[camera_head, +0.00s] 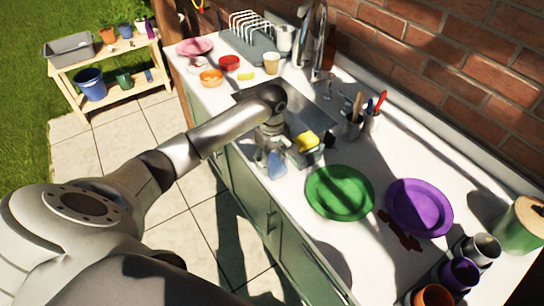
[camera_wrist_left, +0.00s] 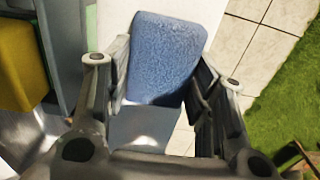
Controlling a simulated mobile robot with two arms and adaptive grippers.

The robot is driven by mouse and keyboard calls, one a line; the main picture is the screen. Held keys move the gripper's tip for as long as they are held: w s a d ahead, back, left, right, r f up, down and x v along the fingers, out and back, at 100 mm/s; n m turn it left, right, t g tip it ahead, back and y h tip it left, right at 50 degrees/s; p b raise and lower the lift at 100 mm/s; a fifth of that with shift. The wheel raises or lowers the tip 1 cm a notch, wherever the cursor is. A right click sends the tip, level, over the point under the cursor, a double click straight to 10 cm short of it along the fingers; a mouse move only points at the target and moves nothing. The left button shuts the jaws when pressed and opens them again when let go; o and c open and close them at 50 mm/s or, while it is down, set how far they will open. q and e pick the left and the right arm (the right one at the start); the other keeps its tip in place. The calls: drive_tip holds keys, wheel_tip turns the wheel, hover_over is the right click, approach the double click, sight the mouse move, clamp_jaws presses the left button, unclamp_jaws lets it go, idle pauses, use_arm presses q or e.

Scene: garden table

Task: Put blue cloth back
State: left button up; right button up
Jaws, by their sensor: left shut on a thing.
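The blue cloth (camera_head: 276,164) is between the fingers of my left gripper (camera_head: 268,148), at the front edge of the counter by the sink. In the left wrist view the cloth (camera_wrist_left: 166,50) looks like a soft, rounded blue piece. The fingers of my left gripper (camera_wrist_left: 160,82) are shut on it from both sides. Whether the cloth touches the counter, I cannot tell. My right gripper is not in view.
A yellow sponge (camera_head: 306,141) sits in a grey holder beside the sink, close to the gripper. A green plate (camera_head: 339,193) and a purple plate (camera_head: 419,208) lie to the right. A tall faucet (camera_head: 320,40) and a utensil cup (camera_head: 351,129) stand behind.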

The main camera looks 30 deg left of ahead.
sight(272, 162)
use_arm(q)
drive_tip(key=shift+f, duration=0.15)
drive_tip(key=shift+f, duration=0.1)
drive_tip(key=o, duration=1)
drive_tip(key=shift+r, duration=0.25)
wheel_tip(272, 162, up, 12)
drive_tip(key=b, duration=0.4)
drive_tip(key=shift+f, duration=0.1)
